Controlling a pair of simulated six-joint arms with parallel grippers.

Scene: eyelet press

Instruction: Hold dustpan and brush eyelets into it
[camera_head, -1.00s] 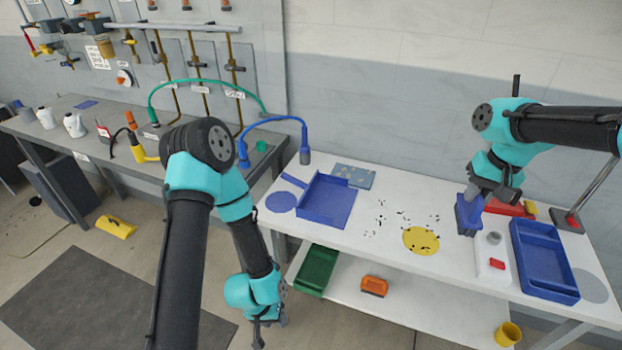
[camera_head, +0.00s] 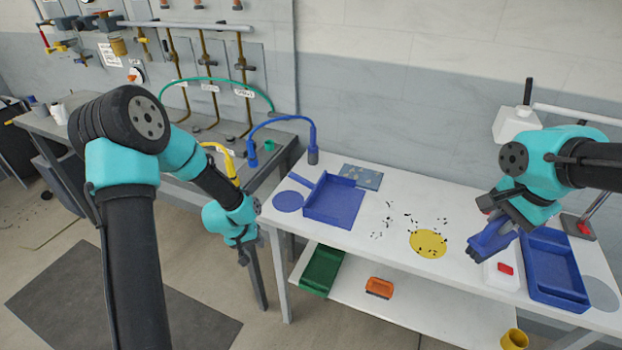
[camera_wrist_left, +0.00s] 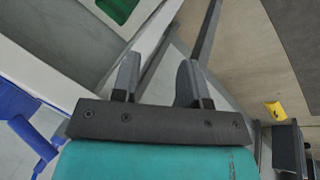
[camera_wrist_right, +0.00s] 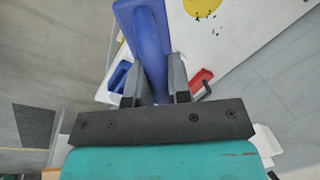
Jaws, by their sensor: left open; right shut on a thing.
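The blue dustpan (camera_head: 335,203) lies on the white table at left, its handle pointing up-left. Small dark eyelets (camera_head: 386,221) are scattered between it and the yellow disc (camera_head: 428,243), with several more on the disc. My right gripper (camera_head: 508,220) is shut on the blue brush (camera_head: 488,243), held tilted at the right of the disc; the brush also fills the right wrist view (camera_wrist_right: 148,40). My left gripper (camera_head: 245,252) is open and empty, off the table's left end and below its top. Its two fingers stand apart in the left wrist view (camera_wrist_left: 155,85).
A blue tray (camera_head: 551,265) and a white block with a red part (camera_head: 505,269) stand at right. A lamp base (camera_head: 578,228) is behind them. The lower shelf holds a green bin (camera_head: 321,270) and an orange box (camera_head: 380,287). A workbench with hoses is at back left.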

